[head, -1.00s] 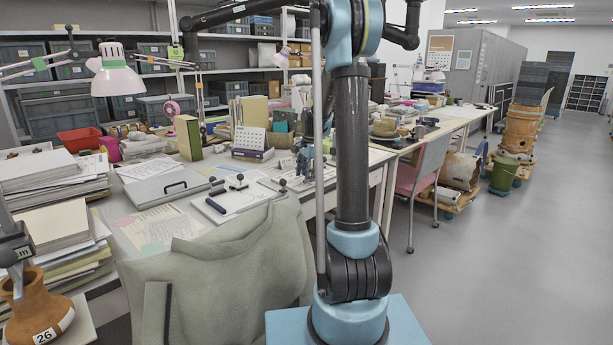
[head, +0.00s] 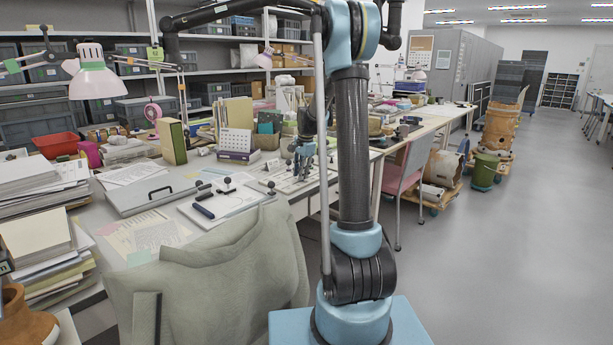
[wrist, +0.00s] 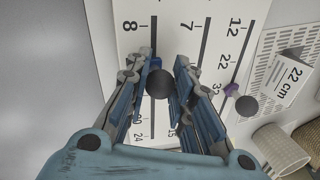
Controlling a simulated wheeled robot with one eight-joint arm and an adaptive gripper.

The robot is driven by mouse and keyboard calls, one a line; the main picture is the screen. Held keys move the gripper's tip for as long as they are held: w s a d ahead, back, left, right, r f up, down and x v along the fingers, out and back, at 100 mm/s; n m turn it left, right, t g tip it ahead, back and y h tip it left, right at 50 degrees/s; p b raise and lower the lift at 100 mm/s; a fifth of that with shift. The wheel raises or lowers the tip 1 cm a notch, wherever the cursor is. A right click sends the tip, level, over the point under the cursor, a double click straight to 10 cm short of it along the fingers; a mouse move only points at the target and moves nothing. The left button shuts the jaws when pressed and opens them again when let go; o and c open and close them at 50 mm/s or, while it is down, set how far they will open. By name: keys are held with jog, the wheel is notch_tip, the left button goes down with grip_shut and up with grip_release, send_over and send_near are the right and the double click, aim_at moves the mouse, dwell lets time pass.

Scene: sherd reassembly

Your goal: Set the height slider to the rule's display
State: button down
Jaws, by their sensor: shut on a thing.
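A white slider board with dark slots and printed numbers (wrist: 218,22) fills the middle of the wrist view. My gripper (wrist: 160,82) points down at it, its fingers on both sides of a round black knob (wrist: 158,84) on the left slot. In the head view my gripper (head: 303,158) is over the far part of the desk, over the board (head: 279,180).
A woven cup (wrist: 279,149) stands close at lower right. In the head view, a calendar (head: 236,143), a grey clipboard-like case (head: 150,193) and a draped chair (head: 215,265) are nearby.

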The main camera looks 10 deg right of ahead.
jog(key=shift+w, duration=0.15)
jog(key=c, duration=1.3)
grip_release()
jog(key=shift+c, duration=0.2)
jog(key=shift+r, duration=0.1)
notch_tip(320, 180, up, 12)
jog(key=s+d, duration=0.1)
jog(key=s, duration=0.1)
jog(key=shift+f, duration=0.25)
jog(key=shift+s, duration=0.1)
